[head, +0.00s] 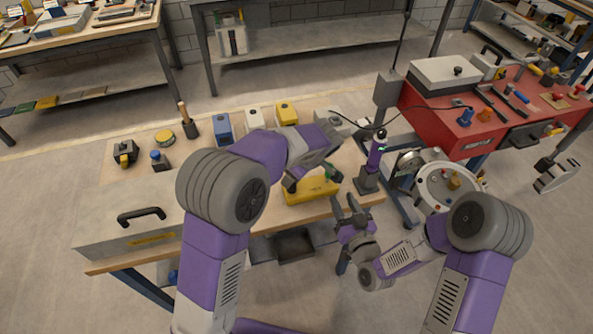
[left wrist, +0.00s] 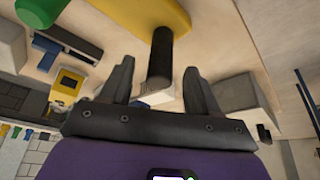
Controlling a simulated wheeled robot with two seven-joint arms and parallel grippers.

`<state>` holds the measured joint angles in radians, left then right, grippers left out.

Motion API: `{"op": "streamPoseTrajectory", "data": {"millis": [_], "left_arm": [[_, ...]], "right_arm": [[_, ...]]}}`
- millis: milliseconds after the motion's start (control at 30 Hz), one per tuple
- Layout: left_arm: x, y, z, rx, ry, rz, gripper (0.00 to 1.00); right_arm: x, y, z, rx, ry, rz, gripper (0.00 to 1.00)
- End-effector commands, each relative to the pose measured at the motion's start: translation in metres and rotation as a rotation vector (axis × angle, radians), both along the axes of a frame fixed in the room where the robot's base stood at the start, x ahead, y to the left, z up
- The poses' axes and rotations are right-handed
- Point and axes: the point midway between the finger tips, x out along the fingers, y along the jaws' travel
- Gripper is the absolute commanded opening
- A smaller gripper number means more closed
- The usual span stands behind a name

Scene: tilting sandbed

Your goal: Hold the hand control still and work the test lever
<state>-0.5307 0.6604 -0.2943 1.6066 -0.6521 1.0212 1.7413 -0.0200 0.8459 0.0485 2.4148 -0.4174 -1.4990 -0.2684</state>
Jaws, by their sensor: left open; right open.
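A yellow box (head: 312,190) lies on the front right of the wooden bench. In the left wrist view its yellow body (left wrist: 125,14) carries a black rod (left wrist: 161,58) and a green knob (left wrist: 38,16); I cannot tell which is the test lever. My left gripper (head: 314,179) is open over the box, partly covering it. Its fingers (left wrist: 157,76) stand either side of the black rod in the picture; contact is unclear. My right gripper (head: 348,206) is open and empty beyond the bench's front edge, fingers upward.
A grey case (head: 130,212) fills the bench's left front. Blue (head: 223,127) and yellow (head: 287,112) blocks stand at the back. A round white-rimmed unit (head: 430,187) and red cabinet (head: 430,125) stand right.

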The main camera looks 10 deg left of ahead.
Motion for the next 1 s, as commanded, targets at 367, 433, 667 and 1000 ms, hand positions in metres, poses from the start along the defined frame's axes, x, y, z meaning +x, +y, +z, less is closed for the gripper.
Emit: {"op": "streamPoseTrajectory", "data": {"millis": [367,433,667,1000], "left_arm": [[0.008,0.017,-0.047,0.0,0.004,0.0,0.61],[0.009,0.018,-0.05,-0.002,0.003,0.0,0.61],[0.009,0.019,-0.052,-0.002,0.003,-0.001,0.61],[0.009,0.019,-0.051,-0.002,0.003,-0.001,0.18]], "right_arm": [[0.0,0.0,0.0,0.0,0.0,0.0,0.43],[0.0,0.0,0.0,0.0,0.0,0.0,0.43],[0.0,0.0,0.0,0.0,0.0,0.0,0.43],[0.0,0.0,0.0,0.0,0.0,0.0,0.43]]}}
